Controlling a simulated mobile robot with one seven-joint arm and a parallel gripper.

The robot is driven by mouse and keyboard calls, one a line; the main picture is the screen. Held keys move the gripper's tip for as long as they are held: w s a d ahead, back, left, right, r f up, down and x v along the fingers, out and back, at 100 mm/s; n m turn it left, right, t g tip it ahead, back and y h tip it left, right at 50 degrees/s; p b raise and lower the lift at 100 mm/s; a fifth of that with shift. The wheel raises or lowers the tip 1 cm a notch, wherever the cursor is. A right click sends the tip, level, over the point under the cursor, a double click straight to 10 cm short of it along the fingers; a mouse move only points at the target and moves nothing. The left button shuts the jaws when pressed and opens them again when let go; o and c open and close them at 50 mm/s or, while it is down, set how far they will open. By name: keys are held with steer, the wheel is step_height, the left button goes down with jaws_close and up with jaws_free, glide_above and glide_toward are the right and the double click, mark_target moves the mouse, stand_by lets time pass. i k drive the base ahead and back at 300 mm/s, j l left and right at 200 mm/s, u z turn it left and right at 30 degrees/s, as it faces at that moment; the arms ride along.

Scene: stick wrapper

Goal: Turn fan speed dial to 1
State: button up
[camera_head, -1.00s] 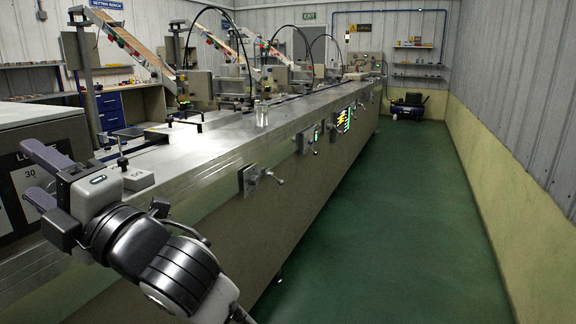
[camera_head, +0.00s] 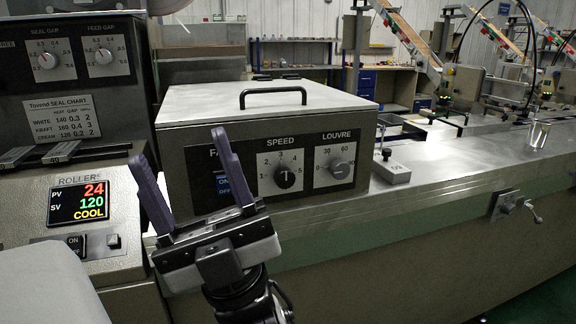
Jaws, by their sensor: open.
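The black fan speed dial (camera_head: 285,177) sits on a white plate marked SPEED on the front of a grey fan box (camera_head: 262,108). Its pale mark seems to point roughly upward; the exact setting is too small to read surely. The numeral 1 is at the plate's lower left. My gripper (camera_head: 180,150) is open and empty, fingers pointing up, in front of the box's left part. It is left of the speed dial and apart from it in the picture. The right finger partly hides the FAN label and the blue ON/OFF control (camera_head: 222,185).
The louvre dial (camera_head: 340,170) is just right of the speed dial. A black handle (camera_head: 273,91) tops the box. The roller display (camera_head: 78,202) and seal and gap panel (camera_head: 70,60) are at left. A small block with a post (camera_head: 392,172) stands right of the box.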

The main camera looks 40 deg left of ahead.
mark_target(283, 178)
steer(key=u, duration=1.2)
steer(key=k+l+z, duration=0.1)
steer(key=l+z, duration=0.65)
steer(key=j, duration=0.1)
